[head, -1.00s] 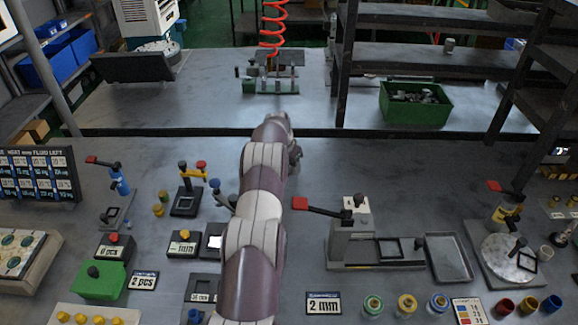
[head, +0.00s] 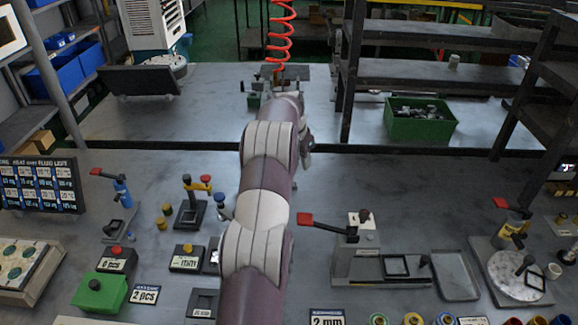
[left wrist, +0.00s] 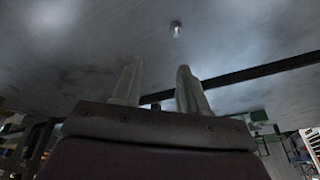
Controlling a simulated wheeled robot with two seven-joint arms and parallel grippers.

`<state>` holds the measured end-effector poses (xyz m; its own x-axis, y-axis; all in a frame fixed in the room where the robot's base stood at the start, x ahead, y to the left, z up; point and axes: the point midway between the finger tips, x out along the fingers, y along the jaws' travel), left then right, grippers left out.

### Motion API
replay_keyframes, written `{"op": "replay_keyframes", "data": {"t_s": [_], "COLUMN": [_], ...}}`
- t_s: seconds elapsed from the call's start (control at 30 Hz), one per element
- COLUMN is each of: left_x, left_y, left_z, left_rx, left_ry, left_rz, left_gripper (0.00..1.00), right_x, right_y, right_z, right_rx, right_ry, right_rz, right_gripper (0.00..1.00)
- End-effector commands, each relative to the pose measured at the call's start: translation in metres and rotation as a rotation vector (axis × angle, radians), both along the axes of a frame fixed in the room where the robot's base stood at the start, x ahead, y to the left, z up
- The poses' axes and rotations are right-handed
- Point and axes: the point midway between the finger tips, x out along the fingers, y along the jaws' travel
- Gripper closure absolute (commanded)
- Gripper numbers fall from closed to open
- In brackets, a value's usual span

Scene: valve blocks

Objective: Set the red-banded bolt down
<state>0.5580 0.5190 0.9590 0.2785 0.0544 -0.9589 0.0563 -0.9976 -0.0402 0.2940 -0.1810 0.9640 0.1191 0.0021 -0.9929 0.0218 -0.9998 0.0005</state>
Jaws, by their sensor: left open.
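My left gripper (left wrist: 158,65) is open in the left wrist view, with two pale fingers apart and nothing seen between them. A small pale, upright cylinder (left wrist: 177,29) stands on the grey surface beyond the fingertips, apart from them. It may be the bolt, but it is too small to tell, and no red band shows. In the head view my left arm reaches over the table toward the back, and its links mostly hide the gripper. No red-banded bolt can be made out in the head view. My right gripper is out of view.
The front worktop (head: 400,195) carries a red-handled press (head: 355,255), a metal tray (head: 455,275), a green block (head: 99,291) and a dark sign board (head: 40,184). A green bin (head: 420,127) stands on the back bench. A red coiled hose (head: 280,35) hangs behind my arm.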

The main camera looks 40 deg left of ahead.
Motion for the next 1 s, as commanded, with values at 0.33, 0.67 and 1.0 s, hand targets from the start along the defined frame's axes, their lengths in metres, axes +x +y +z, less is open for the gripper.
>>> {"op": "replay_keyframes", "data": {"t_s": [0.33,0.67,1.0], "left_x": [0.004,0.005,0.013], "left_y": [-0.010,0.003,0.019], "left_z": [0.005,-0.025,-0.076], "left_rx": [0.503,0.562,0.564], "left_ry": [0.346,0.419,0.418], "left_rz": [-1.617,-2.031,-2.027], "left_gripper": [0.57,0.57,0.57], "right_x": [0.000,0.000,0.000], "right_y": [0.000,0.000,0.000], "right_z": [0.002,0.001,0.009], "right_rx": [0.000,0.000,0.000], "right_ry": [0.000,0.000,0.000], "right_rz": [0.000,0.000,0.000], "right_gripper": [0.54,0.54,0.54]}}
